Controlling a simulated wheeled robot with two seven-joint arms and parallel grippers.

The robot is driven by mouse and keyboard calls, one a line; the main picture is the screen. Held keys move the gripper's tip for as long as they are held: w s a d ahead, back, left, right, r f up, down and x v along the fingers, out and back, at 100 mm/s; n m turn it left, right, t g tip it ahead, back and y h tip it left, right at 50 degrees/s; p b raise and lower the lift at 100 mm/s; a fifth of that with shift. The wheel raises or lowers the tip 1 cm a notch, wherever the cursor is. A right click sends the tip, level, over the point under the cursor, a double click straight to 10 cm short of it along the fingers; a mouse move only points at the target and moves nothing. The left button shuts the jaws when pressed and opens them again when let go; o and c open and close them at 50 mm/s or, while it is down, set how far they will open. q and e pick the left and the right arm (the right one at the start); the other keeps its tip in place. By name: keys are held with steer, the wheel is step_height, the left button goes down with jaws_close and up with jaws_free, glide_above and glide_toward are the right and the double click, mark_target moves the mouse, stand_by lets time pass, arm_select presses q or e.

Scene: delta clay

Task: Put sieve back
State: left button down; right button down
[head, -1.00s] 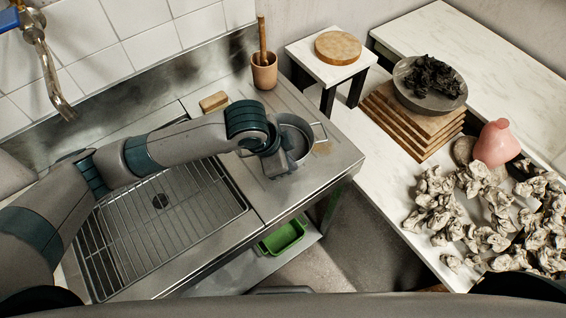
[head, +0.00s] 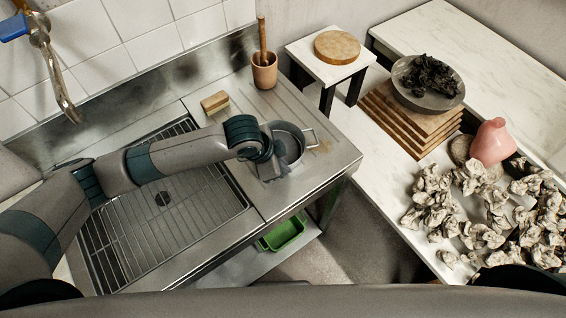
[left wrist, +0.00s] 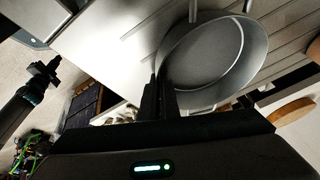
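The sieve (head: 288,143), a round grey metal pan with loop handles, is on the steel counter beside the sink grid. It also shows large in the left wrist view (left wrist: 205,50), where its bowl looks empty. My left gripper (head: 270,170) is at its near side. In the left wrist view the dark fingers (left wrist: 160,88) are close together at the sieve's rim and seem shut on it; the exact contact is hidden. A dark arm end that looks like my right gripper (left wrist: 42,75) shows at the left of that view, its fingers unclear.
A sponge-like block (head: 214,102) and a mortar with pestle (head: 264,72) stand behind the sieve. A small white stand (head: 310,65) holds a round wooden board. Stacked boards (head: 390,122) carry a bowl of dark lumps (head: 405,95). Clay-like lumps (head: 450,215) cover the right table.

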arm_select(q)
steer(key=shift+f, duration=0.25)
steer(key=c, duration=2)
jaws_free()
steer(key=b+v, duration=0.2)
steer(key=v, duration=1)
steer(key=shift+r+b, duration=0.2)
steer(key=shift+b, duration=0.1)
